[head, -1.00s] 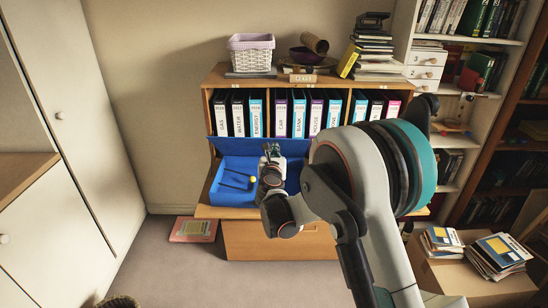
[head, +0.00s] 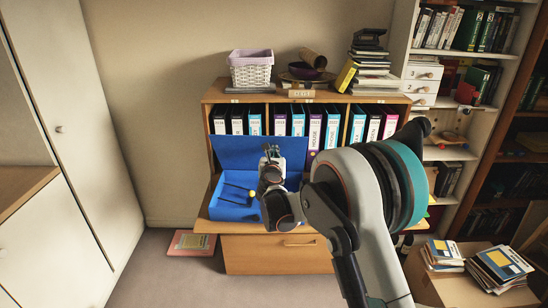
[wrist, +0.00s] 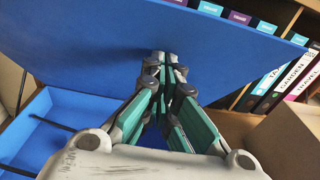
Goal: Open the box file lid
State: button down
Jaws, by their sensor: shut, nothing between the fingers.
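The blue box file (head: 235,211) sits open on the wooden ledge, with dark strips inside its tray. Its blue lid (head: 232,150) stands up at the back, in front of the binders. In the wrist view the lid (wrist: 100,45) fills the upper left, and the tray (wrist: 70,112) is at the lower left. My gripper (head: 270,150) is shut and empty, in front of the lid's inner face. In the wrist view its fingertips (wrist: 165,60) lie over the lid; I cannot tell whether they touch it. My arm hides the box's right part.
Upright binders (head: 315,125) stand in the shelf unit behind the lid. A white basket (head: 251,70) and a stack of books (head: 370,70) are on top. Books on a cardboard box (head: 500,263) stand at the right. The floor (head: 185,280) in front is mostly clear.

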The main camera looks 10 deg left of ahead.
jog(key=shift+w+a+r, duration=0.1)
jog(key=shift+w+r, duration=0.05)
jog(key=shift+w, duration=0.5)
jog(key=shift+w+a+r, duration=0.1)
jog(key=shift+w+r, duration=0.1)
jog(key=shift+w, duration=0.4)
jog(key=shift+w+a+r, duration=0.1)
jog(key=shift+w+r, duration=0.05)
jog(key=shift+w, duration=0.5)
jog(key=shift+x, duration=1.75)
jog(key=b+x, duration=0.1)
jog(key=x, duration=0.5)
jog(key=shift+f, duration=0.35)
jog(key=f+b+v, duration=0.1)
jog(key=v, duration=1)
jog(key=shift+s, duration=0.35)
